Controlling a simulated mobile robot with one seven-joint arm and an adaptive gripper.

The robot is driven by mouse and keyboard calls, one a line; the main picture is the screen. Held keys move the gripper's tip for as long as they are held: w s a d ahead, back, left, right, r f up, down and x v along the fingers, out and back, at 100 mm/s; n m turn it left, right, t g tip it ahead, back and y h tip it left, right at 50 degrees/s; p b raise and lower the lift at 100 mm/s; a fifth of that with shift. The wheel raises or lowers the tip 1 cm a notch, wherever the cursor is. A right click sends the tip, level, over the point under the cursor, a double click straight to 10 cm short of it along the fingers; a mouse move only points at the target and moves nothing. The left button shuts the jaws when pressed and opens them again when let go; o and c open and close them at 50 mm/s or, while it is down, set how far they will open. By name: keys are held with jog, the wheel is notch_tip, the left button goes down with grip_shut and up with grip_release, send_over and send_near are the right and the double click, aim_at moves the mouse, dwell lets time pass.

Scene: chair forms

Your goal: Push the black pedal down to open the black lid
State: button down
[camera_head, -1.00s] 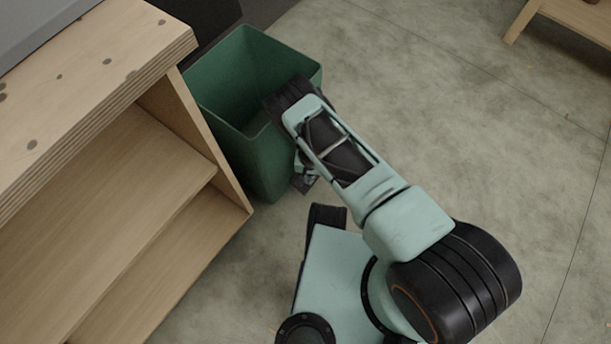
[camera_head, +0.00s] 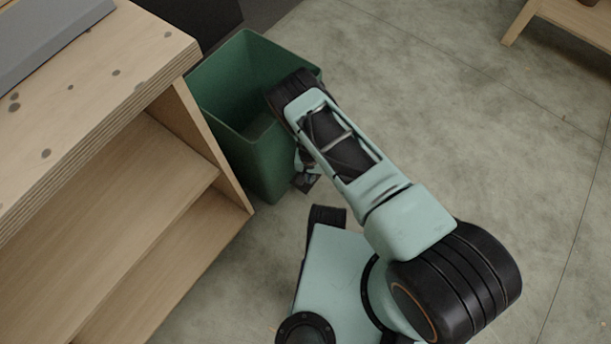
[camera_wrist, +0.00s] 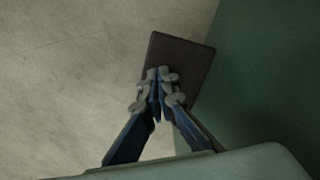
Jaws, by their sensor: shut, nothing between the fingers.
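The green bin (camera_head: 262,165) stands on the floor beside the shelf, its top open to view. A black panel (camera_head: 195,18), seemingly the lid, is raised behind its far left rim and partly cut off by the frame. The black pedal (camera_wrist: 190,55) is a flat dark plate at the bin's foot in the wrist view. My gripper (camera_wrist: 160,75) is shut and empty, its fingertips over the pedal's near edge. They appear to touch it, but the exact contact is unclear. In the head view, my arm hides most of the gripper and part of the pedal (camera_head: 307,184).
A wooden shelf unit (camera_head: 120,85) stands close to the bin's left side, with a grey object (camera_head: 45,35) on top. Open concrete floor (camera_head: 480,130) lies to the right. A wooden piece of furniture (camera_head: 530,15) stands at the far top right.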

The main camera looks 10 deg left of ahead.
notch_tip(320, 180, up, 7)
jog(key=p, duration=0.4)
jog(key=shift+r+p, duration=0.2)
jog(key=shift+p, duration=0.1)
dwell(0.5)
